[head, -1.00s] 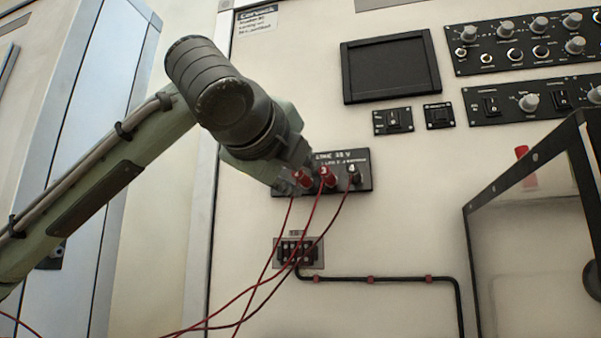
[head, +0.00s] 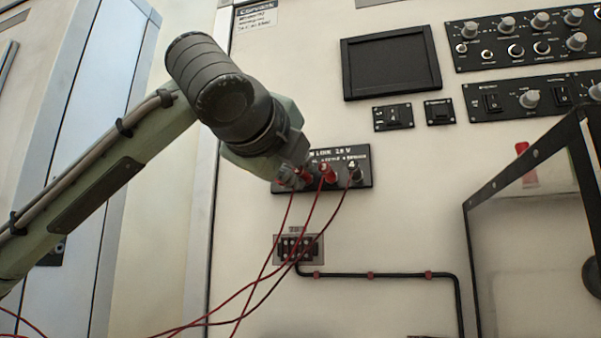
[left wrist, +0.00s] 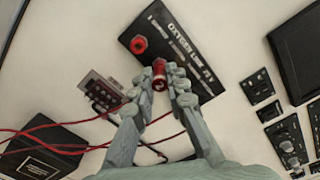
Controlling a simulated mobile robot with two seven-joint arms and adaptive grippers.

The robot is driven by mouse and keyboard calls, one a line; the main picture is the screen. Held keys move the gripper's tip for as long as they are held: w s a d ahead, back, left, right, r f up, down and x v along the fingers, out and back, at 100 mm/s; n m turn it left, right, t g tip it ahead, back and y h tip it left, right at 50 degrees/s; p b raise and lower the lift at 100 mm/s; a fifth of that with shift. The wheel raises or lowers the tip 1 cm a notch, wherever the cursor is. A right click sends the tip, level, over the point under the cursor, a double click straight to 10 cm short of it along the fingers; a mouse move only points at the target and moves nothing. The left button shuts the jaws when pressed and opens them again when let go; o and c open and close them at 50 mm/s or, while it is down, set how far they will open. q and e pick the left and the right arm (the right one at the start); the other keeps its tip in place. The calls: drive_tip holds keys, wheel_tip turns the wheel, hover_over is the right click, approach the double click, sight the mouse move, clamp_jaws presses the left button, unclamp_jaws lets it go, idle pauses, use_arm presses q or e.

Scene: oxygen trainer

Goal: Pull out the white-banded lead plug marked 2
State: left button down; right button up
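The black socket panel (head: 364,180), lettered "LINK 28 V" in part, is on the pale wall. The red lead plug 2 (left wrist: 159,76) is between my left gripper's fingertips (left wrist: 161,80) in the left wrist view, with a finger against each side. In the head view my left gripper (head: 292,178) is at the panel's left part and partly covers this plug. I cannot tell how deep the plug sits. Another red plug (head: 329,174) and a dark plug (head: 355,174) are to the right. My right gripper is not in view.
Another red plug or socket (left wrist: 139,44) is near the panel's left end. Red leads hang across the small terminal block (head: 298,249) below. A dark-framed clear box (head: 525,160) stands at right. Wall between is clear.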

use_arm(q)
drive_tip(key=shift+s, duration=0.2)
drive_tip(key=shift+b+v, duration=0.45)
drive_tip(key=shift+v, duration=1.85)
